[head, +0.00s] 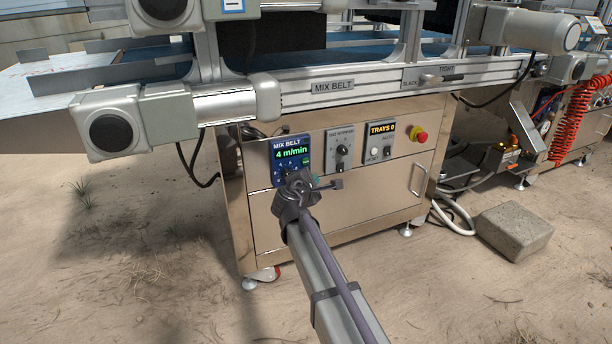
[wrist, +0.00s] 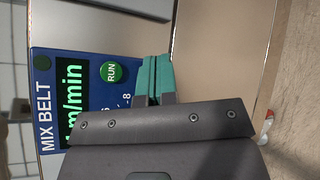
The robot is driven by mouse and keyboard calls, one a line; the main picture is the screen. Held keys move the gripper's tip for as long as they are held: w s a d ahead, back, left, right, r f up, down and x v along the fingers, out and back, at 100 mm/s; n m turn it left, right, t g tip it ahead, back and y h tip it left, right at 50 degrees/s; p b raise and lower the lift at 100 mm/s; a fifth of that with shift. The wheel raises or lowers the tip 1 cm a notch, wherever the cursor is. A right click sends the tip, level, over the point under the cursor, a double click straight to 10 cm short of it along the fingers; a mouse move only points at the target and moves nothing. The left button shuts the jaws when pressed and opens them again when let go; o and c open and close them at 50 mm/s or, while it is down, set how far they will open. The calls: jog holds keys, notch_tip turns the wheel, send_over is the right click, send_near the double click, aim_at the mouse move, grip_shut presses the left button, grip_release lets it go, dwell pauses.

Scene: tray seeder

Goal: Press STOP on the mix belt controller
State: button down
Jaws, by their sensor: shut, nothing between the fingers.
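The mix belt controller (head: 291,152) is a blue panel on the front of the steel cabinet, with a lit display reading 4 m/min. In the wrist view the controller (wrist: 42,62) appears turned sideways, with its green RUN button (wrist: 111,72) clear to see. My gripper (head: 315,182) is in front of the controller's lower right part. Its teal fingertips (wrist: 153,75) are shut and empty, beside the RUN button at the panel's edge. I cannot tell whether they touch the panel. No STOP marking is visible; part of the panel is hidden behind my gripper.
To the right on the cabinet are a knob panel (head: 340,148), a TRAYS counter panel (head: 381,139) and a red emergency button (head: 420,137). A cabinet handle (head: 418,180) sticks out. The belt frame (head: 350,87) runs above. A concrete block (head: 515,230) lies at right.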

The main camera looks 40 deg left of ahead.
jog(key=shift+s+d, duration=0.35)
jog(key=shift+d, duration=0.4)
jog(key=shift+s+d, duration=0.3)
jog(key=shift+d, duration=0.5)
jog(key=shift+s+d, duration=0.35)
jog(key=shift+d, duration=0.4)
